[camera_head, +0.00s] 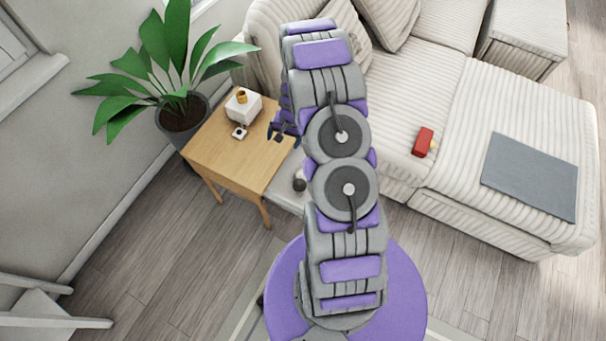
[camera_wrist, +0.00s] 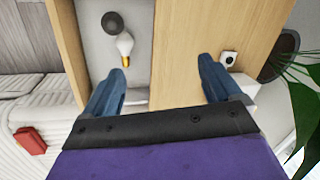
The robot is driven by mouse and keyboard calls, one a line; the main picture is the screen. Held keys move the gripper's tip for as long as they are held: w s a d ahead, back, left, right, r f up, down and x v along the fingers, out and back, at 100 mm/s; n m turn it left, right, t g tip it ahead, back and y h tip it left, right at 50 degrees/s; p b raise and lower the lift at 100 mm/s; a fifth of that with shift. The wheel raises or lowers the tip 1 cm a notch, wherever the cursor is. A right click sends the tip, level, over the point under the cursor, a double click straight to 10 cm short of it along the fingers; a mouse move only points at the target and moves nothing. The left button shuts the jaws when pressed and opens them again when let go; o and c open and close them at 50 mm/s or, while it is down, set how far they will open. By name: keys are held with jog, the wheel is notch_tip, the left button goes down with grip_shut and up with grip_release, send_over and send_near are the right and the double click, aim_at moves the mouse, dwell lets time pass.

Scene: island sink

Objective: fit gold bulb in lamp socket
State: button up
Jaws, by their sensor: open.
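A white bulb (camera_wrist: 125,47) with a gold base lies on a pale grey surface, between two wooden parts, in the wrist view. I cannot clearly make it out in the head view. A white block-shaped lamp base (camera_head: 243,106) with a gold socket (camera_head: 242,96) on top stands on the wooden side table (camera_head: 225,155). Its white side shows partly behind a finger in the wrist view (camera_wrist: 243,92). My gripper (camera_wrist: 163,75) is open and empty, with blue fingers apart. In the head view my gripper (camera_head: 283,133) hangs by the table's right edge, partly hidden by my arm.
A small white piece with a dark centre (camera_head: 239,132) lies before the lamp. A dark round object (camera_wrist: 112,22) lies beside the bulb. The sofa holds a red object (camera_head: 422,141) and a grey mat (camera_head: 530,175).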

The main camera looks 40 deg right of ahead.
jog(key=s+d+f+m+h, duration=0.1)
jog(key=s+d+f+m, duration=0.15)
jog(key=f, duration=0.55)
jog(key=s+d+f+m, duration=0.15)
jog(key=d+f, duration=0.25)
jog(key=f, duration=0.4)
jog(key=shift+n, duration=0.4)
jog(key=f+b, duration=0.1)
jog(key=f, duration=0.2)
jog(key=w+f+b, duration=0.1)
jog(key=f, duration=0.3)
jog(key=a+f+b, duration=0.1)
jog(key=f, duration=0.2)
jog(key=shift+w+f, duration=0.25)
jog(key=shift+f, duration=0.05)
jog(key=shift+w+d+f+b, duration=0.1)
jog(key=shift+d+f+b, duration=0.15)
jog(key=shift+f+b, duration=0.3)
jog(key=f, duration=0.1)
jog(key=f+b, duration=0.1)
jog(key=f, duration=0.1)
jog(key=f+b, duration=0.1)
jog(key=f, duration=0.1)
jog(key=shift+w+d, duration=0.1)
jog(key=shift+w, duration=0.2)
jog(key=shift+r, duration=0.15)
jog(key=shift+c, duration=0.3)
jog(key=c, duration=1.1)
